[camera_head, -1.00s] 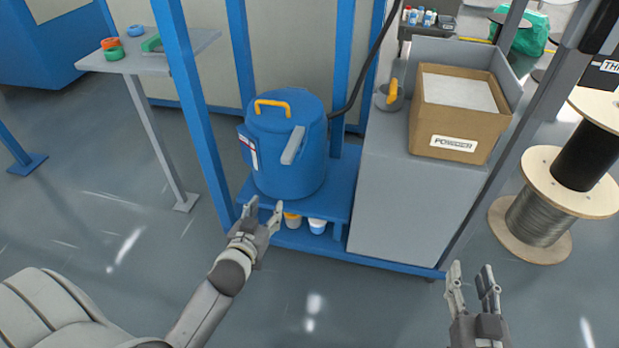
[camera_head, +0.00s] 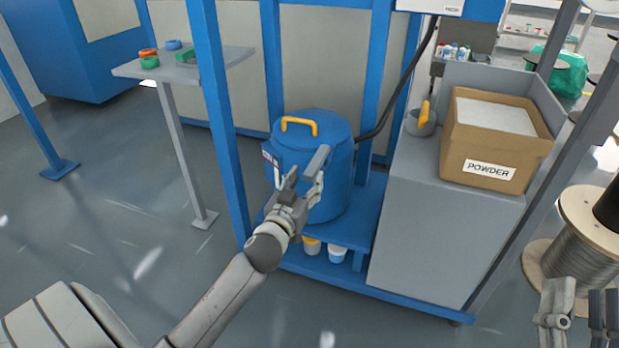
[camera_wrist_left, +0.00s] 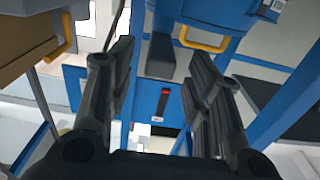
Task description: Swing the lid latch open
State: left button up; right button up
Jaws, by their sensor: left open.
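The blue drum (camera_head: 338,190) stands on a blue frame shelf, its lid topped by a yellow handle (camera_head: 299,122). The grey lid latch (camera_head: 317,160) is a bar at the drum's front upper edge, slanting up to the right. My left gripper (camera_head: 303,180) is open just in front of the drum, its fingertips close to the latch's lower part; I cannot tell whether they touch. In the left wrist view a grey piece, apparently the latch (camera_wrist_left: 160,55), shows between the spread fingers. My right gripper (camera_head: 580,292) is open and empty at the lower right, away from the drum.
A blue upright (camera_head: 217,120) stands left of the drum. A grey cabinet (camera_head: 435,240) with a POWDER box (camera_head: 492,140) and a scoop (camera_head: 421,121) is on the right. Cups (camera_head: 337,254) sit under the shelf. A wire spool (camera_head: 580,250) stands far right.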

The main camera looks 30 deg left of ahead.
aim_at(317, 162)
pick_arm(q)
jog(key=shift+x, duration=1.5)
pick_arm(e)
jog(key=shift+s+r+t, duration=0.45)
jog(key=shift+r, duration=0.15)
jog(key=shift+s+r+t, duration=0.4)
jog(key=shift+r+t, duration=0.05)
jog(key=shift+r, duration=0.15)
pick_arm(q)
jog(key=shift+c, duration=0.2)
grip_shut()
